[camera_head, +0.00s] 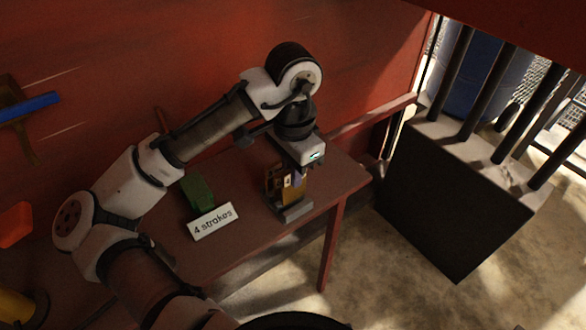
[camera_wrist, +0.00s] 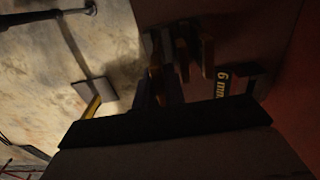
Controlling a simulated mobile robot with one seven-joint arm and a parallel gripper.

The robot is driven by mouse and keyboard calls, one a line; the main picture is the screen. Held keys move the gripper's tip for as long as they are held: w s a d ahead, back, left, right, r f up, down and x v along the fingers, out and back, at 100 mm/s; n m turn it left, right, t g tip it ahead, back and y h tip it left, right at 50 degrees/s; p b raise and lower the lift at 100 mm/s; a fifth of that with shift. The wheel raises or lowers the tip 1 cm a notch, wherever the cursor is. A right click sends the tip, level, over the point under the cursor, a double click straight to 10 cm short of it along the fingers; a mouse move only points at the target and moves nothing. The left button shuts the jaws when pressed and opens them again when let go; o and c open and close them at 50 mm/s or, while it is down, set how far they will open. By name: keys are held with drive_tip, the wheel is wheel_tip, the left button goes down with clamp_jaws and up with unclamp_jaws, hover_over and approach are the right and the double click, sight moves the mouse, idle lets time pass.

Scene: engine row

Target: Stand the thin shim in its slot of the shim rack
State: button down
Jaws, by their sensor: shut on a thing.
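My gripper (camera_head: 287,180) points down over the right end of the red-brown bench. It is shut on a thin piece that I take to be the thin shim, though the fingers hide most of it. The grey base of the shim rack (camera_head: 294,211) sits on the bench right below, with yellow-brown upright parts beside the fingers. I cannot tell whether the shim's lower edge is inside a slot or above it. In the dark wrist view, upright pieces and a "6 mm" label (camera_wrist: 222,85) show beyond the hand.
A green block (camera_head: 197,190) and a "4 strokes" sign (camera_head: 213,222) stand on the bench to the left. The red wall is close behind. The bench ends just right of the rack. A large dark box (camera_head: 450,215) with bars stands further right.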

drive_tip(key=shift+f+b, duration=0.95)
drive_tip(key=shift+f, duration=0.9)
drive_tip(key=c, duration=1.4)
unclamp_jaws()
drive_tip(key=shift+r, duration=0.1)
wheel_tip(320, 180, up, 14)
drive_tip(key=shift+f+p, duration=0.15)
drive_tip(key=shift+p, duration=0.3)
drive_tip(key=shift+f, duration=0.1)
